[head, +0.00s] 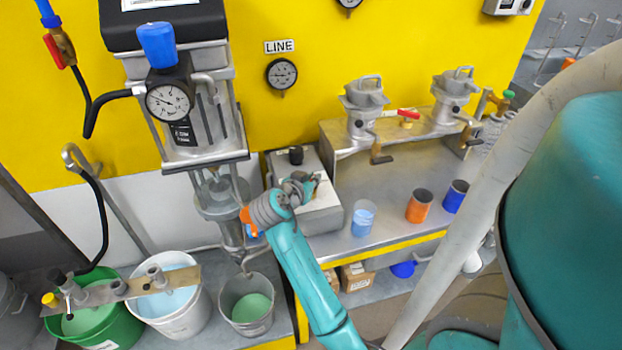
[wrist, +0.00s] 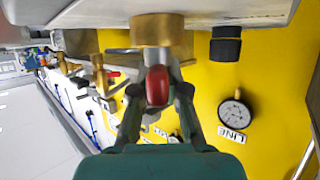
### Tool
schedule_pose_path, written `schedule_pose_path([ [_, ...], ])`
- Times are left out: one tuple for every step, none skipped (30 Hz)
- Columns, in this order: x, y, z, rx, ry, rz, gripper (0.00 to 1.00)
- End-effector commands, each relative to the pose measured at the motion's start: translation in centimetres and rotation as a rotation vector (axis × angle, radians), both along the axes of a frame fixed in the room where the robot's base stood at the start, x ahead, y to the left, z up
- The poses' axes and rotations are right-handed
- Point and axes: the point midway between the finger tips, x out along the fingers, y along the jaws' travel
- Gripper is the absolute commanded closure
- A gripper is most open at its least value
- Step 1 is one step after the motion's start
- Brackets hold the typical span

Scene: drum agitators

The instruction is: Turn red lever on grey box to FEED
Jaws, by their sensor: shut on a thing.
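The grey box (head: 322,217) stands on the bench against the yellow wall in the head view, partly behind my gripper (head: 297,188). In the wrist view the box (wrist: 255,10) shows along the top edge. The red lever (wrist: 157,82) sticks out below a brass fitting (wrist: 158,30). My gripper (wrist: 157,97) has its two fingers on either side of the lever and is shut on it. In the head view the lever is hidden by my gripper. A black knob (head: 296,155) sits on the box beside my gripper. No FEED marking is readable.
Left of the box hangs a column with a gauge (head: 167,102), above a grey bucket (head: 247,305). A clear blue cup (head: 363,217), an orange cup (head: 419,206) and a blue cup (head: 455,196) stand to the right. The bench between them and the grey pots behind is clear.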

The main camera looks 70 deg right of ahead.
Motion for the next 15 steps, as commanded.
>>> schedule_pose_path([
  [0.06, 0.02, -0.06, 0.002, 0.0, -0.018, 1.0],
  [0.04, 0.02, -0.06, 0.002, 0.001, -0.029, 1.0],
  [0.02, 0.02, -0.04, 0.001, 0.002, -0.04, 1.0],
  [0.01, 0.02, -0.05, 0.001, 0.001, -0.048, 1.0],
  [-0.02, 0.03, -0.05, 0.002, 0.0, -0.056, 1.0],
  [-0.05, 0.04, -0.06, 0.002, 0.001, -0.065, 1.0],
  [-0.07, 0.03, -0.07, 0.002, 0.0, -0.069, 1.0],
  [-0.08, 0.03, -0.07, 0.002, 0.001, -0.073, 1.0],
  [-0.1, 0.03, -0.07, 0.002, 0.002, -0.077, 1.0],
  [-0.11, 0.03, -0.09, 0.002, 0.001, -0.079, 1.0],
  [-0.12, 0.03, -0.1, 0.002, 0.001, -0.082, 1.0],
  [-0.13, 0.02, -0.11, 0.002, 0.002, -0.083, 1.0],
  [-0.13, 0.03, -0.12, 0.002, 0.002, -0.084, 1.0],
  [-0.14, 0.03, -0.12, 0.002, 0.002, -0.084, 1.0],
  [-0.15, 0.02, -0.13, 0.003, 0.002, -0.084, 1.0],
])
